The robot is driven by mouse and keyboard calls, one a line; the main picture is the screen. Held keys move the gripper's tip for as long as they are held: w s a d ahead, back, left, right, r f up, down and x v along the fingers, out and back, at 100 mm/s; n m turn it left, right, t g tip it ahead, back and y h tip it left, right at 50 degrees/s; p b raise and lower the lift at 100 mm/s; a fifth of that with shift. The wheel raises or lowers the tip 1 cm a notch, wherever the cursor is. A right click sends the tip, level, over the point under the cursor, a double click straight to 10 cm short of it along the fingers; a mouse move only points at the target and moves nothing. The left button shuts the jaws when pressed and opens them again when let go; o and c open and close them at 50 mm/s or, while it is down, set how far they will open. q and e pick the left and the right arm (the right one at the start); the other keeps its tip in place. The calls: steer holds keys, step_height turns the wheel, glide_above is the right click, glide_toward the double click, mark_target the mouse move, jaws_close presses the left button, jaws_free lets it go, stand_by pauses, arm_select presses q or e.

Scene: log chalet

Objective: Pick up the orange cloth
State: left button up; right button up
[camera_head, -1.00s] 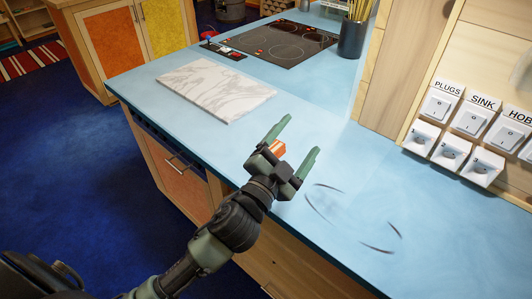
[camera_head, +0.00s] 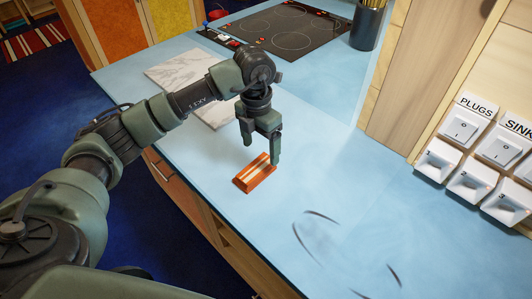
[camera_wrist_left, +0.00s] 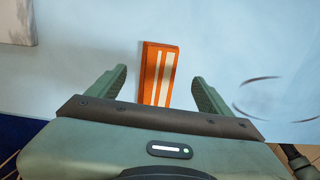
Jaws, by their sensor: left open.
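The orange cloth (camera_head: 254,175) is a small folded block with pale stripes. It lies on the blue counter (camera_head: 330,170) near its front edge. My left gripper (camera_head: 262,160) points down above the cloth's far end in the head view. In the left wrist view the cloth (camera_wrist_left: 158,74) lies between the two open fingers of my left gripper (camera_wrist_left: 158,90), with clear gaps on both sides. Its near end is hidden by the gripper body. My right gripper is not in view.
A marbled white board (camera_head: 190,75) lies behind my left arm. A black hob (camera_head: 285,30) and a dark utensil pot (camera_head: 367,25) stand further back. Labelled switches (camera_head: 470,150) are on the right wall. The counter right of the cloth is clear, with thin dark curved marks.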

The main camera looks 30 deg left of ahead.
mark_target(254, 168)
arm_select(q)
steer(key=shift+s+a, duration=0.2)
steer(key=shift+a, duration=0.65)
steer(key=shift+s+a, duration=0.15)
steer(key=shift+s, duration=0.45)
steer(key=shift+s+d+f+p, duration=0.4)
steer(key=shift+f+p, duration=0.15)
steer(key=shift+f, duration=0.1)
steer(key=shift+s+d+f+p, duration=0.25)
steer(key=shift+s+f+p, duration=0.15)
steer(key=shift+f+p, duration=0.2)
steer(key=f, duration=0.1)
steer(key=f+p, duration=0.1)
steer(key=f, duration=0.1)
steer(key=shift+w, duration=0.35)
steer(key=shift+f, duration=0.55)
steer(key=c, duration=1.4)
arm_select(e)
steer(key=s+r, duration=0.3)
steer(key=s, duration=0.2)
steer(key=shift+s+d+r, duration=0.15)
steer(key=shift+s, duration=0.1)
